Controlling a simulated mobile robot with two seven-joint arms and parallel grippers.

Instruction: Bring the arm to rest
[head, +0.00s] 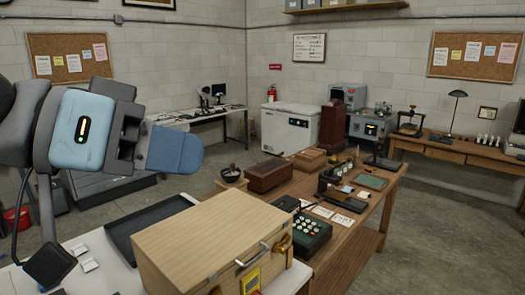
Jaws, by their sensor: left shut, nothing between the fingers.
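My left arm comes in from the left, and its gripper (172,150) is raised in the air in the left part of the head view. The blue-grey fingers are together, with nothing held. The gripper is above and to the left of a light wooden box (195,235) with a metal handle and brass fittings, and clear of it. My right gripper is not in the picture.
A dark tray (150,226) lies behind the box on the white table. A white chest freezer (291,127) stands behind. Floor shows at right.

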